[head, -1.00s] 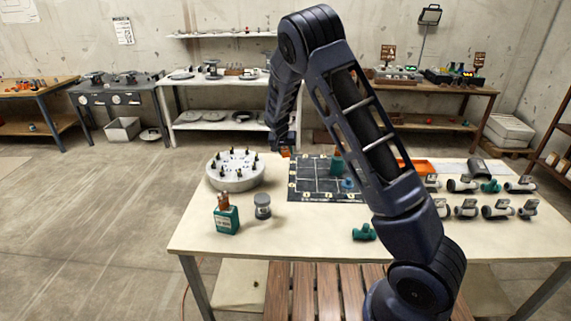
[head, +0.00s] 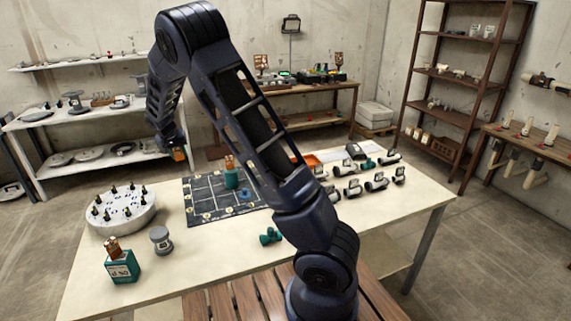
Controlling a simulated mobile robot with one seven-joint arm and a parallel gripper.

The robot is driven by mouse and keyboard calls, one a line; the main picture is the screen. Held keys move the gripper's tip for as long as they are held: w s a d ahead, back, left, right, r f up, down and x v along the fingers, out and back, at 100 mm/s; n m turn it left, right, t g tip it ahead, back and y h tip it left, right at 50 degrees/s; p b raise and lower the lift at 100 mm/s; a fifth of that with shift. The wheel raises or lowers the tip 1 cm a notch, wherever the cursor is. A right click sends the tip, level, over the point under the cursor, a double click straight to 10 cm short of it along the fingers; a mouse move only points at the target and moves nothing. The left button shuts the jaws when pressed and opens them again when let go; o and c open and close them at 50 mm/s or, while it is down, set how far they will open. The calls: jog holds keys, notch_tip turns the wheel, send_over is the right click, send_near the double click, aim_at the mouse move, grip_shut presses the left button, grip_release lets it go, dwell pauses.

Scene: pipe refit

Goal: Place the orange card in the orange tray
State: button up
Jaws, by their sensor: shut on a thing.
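My gripper (head: 178,152) hangs at the end of my arm, over or behind the back left part of the table, between the round white disc and the dark grid mat. It is shut on a small orange thing, which seems to be the orange card (head: 178,155); only a small patch of it shows and the fingers are hard to make out. The orange tray (head: 308,158) lies on the table to the right, behind my arm, which hides part of it.
The white disc (head: 122,221) with black pegs stands at the table's left. The grid mat (head: 205,205) bears a green bottle (head: 231,178). A green box (head: 122,267) and grey cylinder (head: 160,240) stand in front. Several pipe fittings (head: 352,190) stand at right. A green fitting (head: 270,237) lies near my arm.

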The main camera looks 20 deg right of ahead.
jog(key=w+d+m, duration=0.1)
jog(key=w+d, duration=0.2)
jog(key=d, duration=1)
jog(key=w+d+m, duration=0.1)
jog(key=w+d, duration=0.2)
jog(key=d, duration=1)
jog(key=w+d+m, duration=0.1)
jog(key=w+d, duration=0.2)
jog(key=d, duration=1.1)
jog(key=s+d, duration=0.3)
jog(key=d, duration=1.2)
jog(key=shift+m, duration=0.4)
notch_tip(320, 180, down, 19)
jog(key=shift+d, duration=0.15)
jog(key=shift+f, duration=0.1)
jog(key=o, duration=0.9)
jog(key=shift+o, duration=0.3)
